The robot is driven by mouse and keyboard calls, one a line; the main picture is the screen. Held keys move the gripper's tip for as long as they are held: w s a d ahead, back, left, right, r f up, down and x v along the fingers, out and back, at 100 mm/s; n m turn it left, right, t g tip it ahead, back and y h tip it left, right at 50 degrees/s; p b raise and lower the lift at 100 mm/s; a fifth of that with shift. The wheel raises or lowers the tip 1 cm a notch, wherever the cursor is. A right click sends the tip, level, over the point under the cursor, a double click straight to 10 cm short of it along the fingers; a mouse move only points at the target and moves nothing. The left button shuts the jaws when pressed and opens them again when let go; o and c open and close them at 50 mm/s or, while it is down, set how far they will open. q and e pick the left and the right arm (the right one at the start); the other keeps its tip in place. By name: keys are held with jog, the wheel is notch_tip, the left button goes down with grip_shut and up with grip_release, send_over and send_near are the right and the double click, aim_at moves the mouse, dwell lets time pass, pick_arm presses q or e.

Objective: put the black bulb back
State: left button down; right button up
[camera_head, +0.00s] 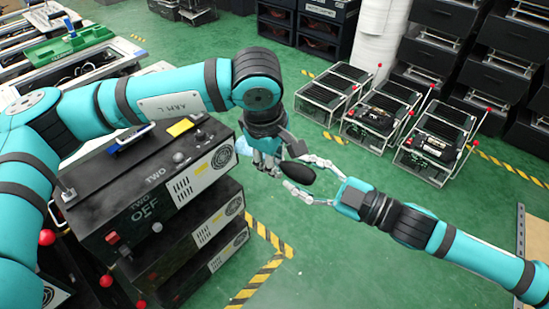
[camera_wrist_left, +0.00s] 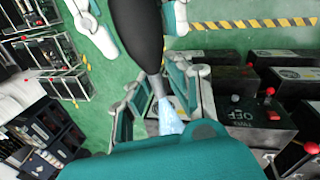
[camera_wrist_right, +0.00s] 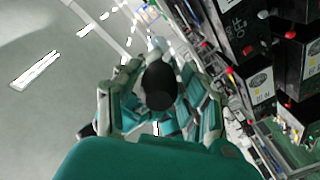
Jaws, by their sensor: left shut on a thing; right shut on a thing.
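The black bulb (camera_head: 299,173) is a dark teardrop between my two grippers, above the green floor. In the left wrist view the bulb (camera_wrist_left: 138,32) tapers to a thin grey neck, with a pale blue end (camera_wrist_left: 168,118) below. My left gripper (camera_head: 270,160) is shut around the neck side. My right gripper (camera_head: 312,180) comes from the right, its fingers closed around the dark body. In the right wrist view the bulb (camera_wrist_right: 159,86) sits between the right fingers, partly covering the left gripper behind. Exact finger contact is hidden.
Black boxes marked TWO and OFF (camera_head: 150,205), with red knobs and a yellow piece on top, stand at the left below my left arm. Several metal-framed racks (camera_head: 375,120) stand at the back right. Green floor (camera_head: 350,245) is clear at the front centre.

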pick_arm(q)
jog(key=shift+w+r, duration=0.1)
pick_arm(e)
jog(key=o, duration=0.8)
jog(key=shift+s+a, duration=0.1)
jog(key=shift+s, duration=0.05)
jog(key=shift+o, duration=0.2)
